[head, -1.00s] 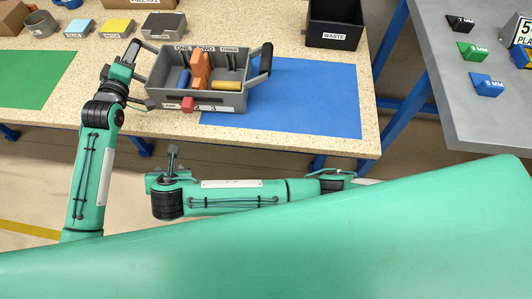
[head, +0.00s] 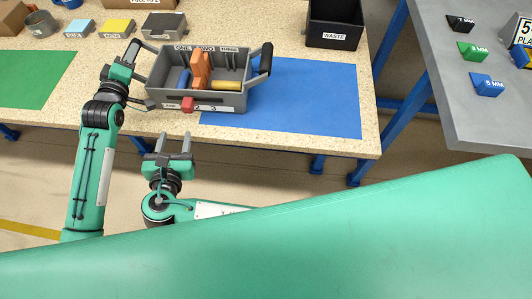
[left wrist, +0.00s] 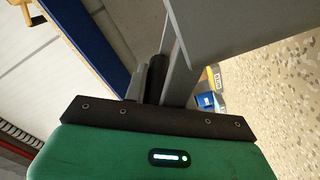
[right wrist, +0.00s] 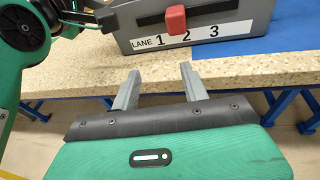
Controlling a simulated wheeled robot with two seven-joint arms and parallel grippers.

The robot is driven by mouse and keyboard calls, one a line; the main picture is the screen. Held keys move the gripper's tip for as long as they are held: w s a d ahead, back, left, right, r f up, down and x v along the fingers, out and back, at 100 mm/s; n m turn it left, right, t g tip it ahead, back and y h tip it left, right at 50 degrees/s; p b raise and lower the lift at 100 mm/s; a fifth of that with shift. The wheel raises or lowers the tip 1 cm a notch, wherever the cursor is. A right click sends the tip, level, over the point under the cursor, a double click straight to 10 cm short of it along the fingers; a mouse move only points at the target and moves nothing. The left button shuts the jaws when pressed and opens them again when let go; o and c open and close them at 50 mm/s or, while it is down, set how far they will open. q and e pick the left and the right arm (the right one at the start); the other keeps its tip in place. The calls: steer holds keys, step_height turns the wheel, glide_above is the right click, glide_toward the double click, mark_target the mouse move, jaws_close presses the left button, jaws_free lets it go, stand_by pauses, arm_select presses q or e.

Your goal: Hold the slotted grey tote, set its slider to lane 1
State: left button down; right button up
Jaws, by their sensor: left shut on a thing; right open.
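The slotted grey tote (head: 220,103) stands on the bench, with compartments labelled ONE, TWO and THREE. Its red slider (head: 187,104) sits on the front wall; in the right wrist view the slider (right wrist: 176,18) is above the lane strip (right wrist: 200,34), between numbers 1 and 2. My left gripper (head: 144,75) is shut at the tote's left end, on its handle, which is mostly hidden; a dark bar (left wrist: 157,75) shows between its fingers. My right gripper (head: 173,138) is open and empty in front of the bench edge, below the slider and apart from it.
The tote holds a blue piece (head: 184,80), an orange block (head: 201,66) and a yellow cylinder (head: 226,84). A blue mat (head: 310,100) lies to the right, a black waste bin (head: 334,38) behind it. The bench's front edge (right wrist: 60,80) is near my right gripper.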

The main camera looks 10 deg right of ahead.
mark_target(188, 108)
steer(key=w+d+r+h, duration=0.1)
steer(key=w, duration=0.1)
steer(key=w+d+r+t+h, duration=0.1)
steer(key=d, duration=0.1)
steer(key=w+d+r+h, duration=0.1)
steer(key=w+r, duration=0.1)
steer(key=shift+w+d+m+t, duration=0.2)
steer(key=shift+w+m+t, duration=0.1)
steer(key=shift+m, duration=0.1)
steer(key=d, duration=0.4)
steer(key=shift+s+d+f, duration=0.1)
steer(key=shift+s, duration=0.05)
steer(key=v, duration=1.2)
steer(key=d+f+m+g, duration=0.1)
steer(key=d+f, duration=0.1)
steer(key=d, duration=0.1)
steer(key=d+f+m+g, duration=0.2)
steer(key=d, duration=0.1)
steer(key=d+f+m+g, duration=0.1)
steer(key=d+f, duration=0.1)
steer(key=d, duration=0.1)
steer(key=shift+s+d+f+m+y, duration=0.1)
steer(key=shift+s+f+m+y, duration=0.05)
steer(key=shift+f+m+y, duration=0.2)
steer(key=s+d+f+m+g+y, duration=0.2)
steer(key=d+f+m+g, duration=0.3)
steer(key=d+f+m, duration=0.1)
steer(key=shift+d+f+m+y, duration=0.2)
steer(key=shift+d+m+y, duration=0.15)
steer(key=shift+d+m, duration=0.25)
